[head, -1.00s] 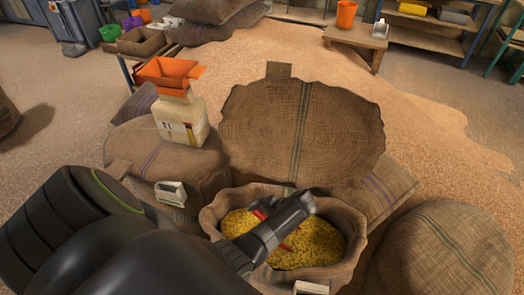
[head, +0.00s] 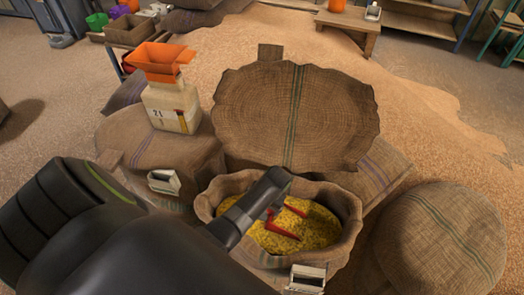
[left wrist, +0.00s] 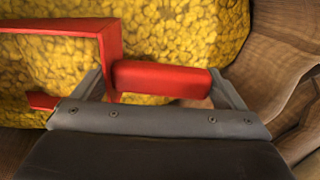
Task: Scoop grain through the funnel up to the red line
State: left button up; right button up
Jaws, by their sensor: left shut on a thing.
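My left gripper (head: 276,204) is shut on the red handle of a scoop (head: 280,229), over the open sack (head: 345,200) of yellow grain (head: 318,228). In the left wrist view the handle (left wrist: 165,79) lies between the fingers, with grain (left wrist: 190,35) close behind it. The scoop's bowl is mostly hidden, so its load cannot be told. An orange funnel (head: 160,62) sits on top of a pale jug (head: 170,108) marked 2 L, standing on a sack at the left. A red line on the jug is not clear at this size. My right gripper is out of view.
A large upright burlap piece (head: 295,115) stands behind the grain sack. A closed sack (head: 440,240) is at the right. White clip-like pieces sit at the left (head: 164,183) and front (head: 306,279). Loose grain (head: 400,75) covers the floor behind.

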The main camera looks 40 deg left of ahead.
pick_arm(q)
jog(key=shift+s+a+r+t+h+p, duration=0.1)
jog(key=shift+a+r+h+p, duration=0.2)
jog(key=shift+r+p, duration=1)
jog(key=shift+a+r+t+h+p, duration=0.15)
jog(key=shift+r+h+p, duration=0.3)
jog(key=shift+r+p, duration=0.75)
jog(key=shift+s+a+r+t+h+p, duration=0.1)
jog(key=shift+a+r+h+p, duration=0.25)
jog(key=shift+r+p, duration=0.95)
jog(key=shift+s+a+f+h, duration=0.1)
jog(key=shift+a+f+h, duration=0.2)
jog(key=shift+f, duration=0.05)
jog(key=shift+s+a+t+h+p, duration=0.15)
jog(key=shift+a+h+p, duration=0.2)
jog(key=shift+a, duration=0.2)
jog(key=shift+s+a+t+h+p, duration=0.1)
jog(key=shift+a+h+p, duration=0.2)
jog(key=shift+a, duration=0.2)
jog(key=shift+w+d+r+p, duration=0.1)
jog(key=shift+r+p, duration=0.35)
jog(key=shift+r, duration=0.05)
jog(key=r+p, duration=0.2)
jog(key=shift+a+r+p, duration=0.2)
jog(key=shift+a+p, duration=0.05)
jog(key=shift+p, duration=0.05)
jog(key=shift+a+r+h+p, duration=0.15)
jog(key=shift+r+h+p, duration=0.1)
jog(key=shift+r+p, duration=0.2)
